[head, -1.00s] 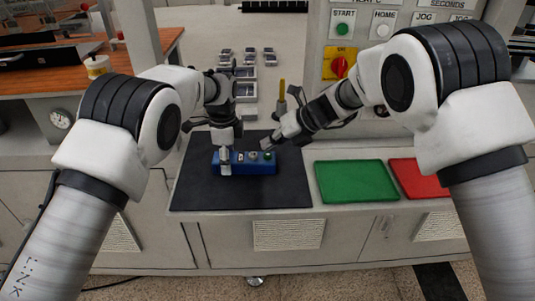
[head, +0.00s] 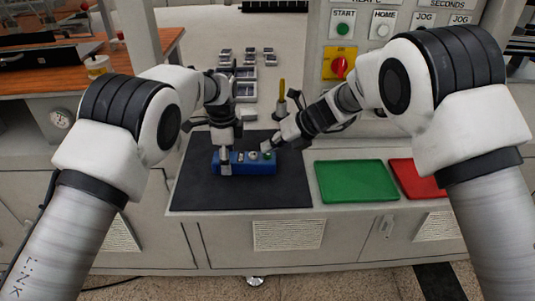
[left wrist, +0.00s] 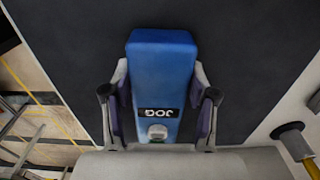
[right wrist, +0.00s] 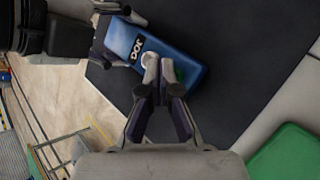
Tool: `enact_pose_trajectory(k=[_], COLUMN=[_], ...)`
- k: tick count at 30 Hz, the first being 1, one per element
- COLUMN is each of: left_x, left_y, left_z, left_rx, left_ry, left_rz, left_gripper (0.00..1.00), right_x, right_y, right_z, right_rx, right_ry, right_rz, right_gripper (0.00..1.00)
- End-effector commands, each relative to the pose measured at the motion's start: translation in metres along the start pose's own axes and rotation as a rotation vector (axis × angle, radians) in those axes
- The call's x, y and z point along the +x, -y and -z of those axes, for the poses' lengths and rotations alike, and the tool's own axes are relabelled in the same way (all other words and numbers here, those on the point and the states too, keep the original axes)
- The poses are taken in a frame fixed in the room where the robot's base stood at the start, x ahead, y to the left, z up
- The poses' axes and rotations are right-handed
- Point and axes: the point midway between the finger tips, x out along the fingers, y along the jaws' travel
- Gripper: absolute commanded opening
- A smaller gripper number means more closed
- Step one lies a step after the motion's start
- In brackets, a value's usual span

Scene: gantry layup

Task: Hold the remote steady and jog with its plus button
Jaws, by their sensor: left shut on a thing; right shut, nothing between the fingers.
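The blue remote (head: 258,168) lies on the black mat (head: 285,190). It has a JOG label (left wrist: 158,112), a pale button (left wrist: 157,132) and a green button (right wrist: 179,73). No plus sign is readable on either button. My left gripper (head: 225,167) is shut around the remote's left end; its fingers flank the sides in the left wrist view (left wrist: 160,105). My right gripper (head: 266,147) is shut and empty, its tips over the remote's right part. In the right wrist view its fingertips (right wrist: 156,62) overlap the area between the pale and green buttons; contact cannot be told.
A green tray (head: 355,182) and a red tray (head: 415,178) lie right of the mat. A control panel with START and HOME buttons (head: 343,30) stands behind them. Several small grey parts (head: 246,72) and a yellow-handled tool (head: 282,92) are behind the mat.

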Motion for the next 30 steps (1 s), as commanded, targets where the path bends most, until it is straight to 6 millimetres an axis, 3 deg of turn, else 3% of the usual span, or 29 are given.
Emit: enact_pose_trajectory(k=[30], left_x=[0.0], left_y=[0.0002], left_z=[0.0], left_rx=[0.0], left_ry=[0.0], left_rz=[0.001], left_gripper=[0.1], right_x=[0.0067], right_y=[0.0047], right_z=[0.0053], right_rx=[0.0], right_ry=[-0.001], right_rz=[0.0], right_gripper=[0.0])
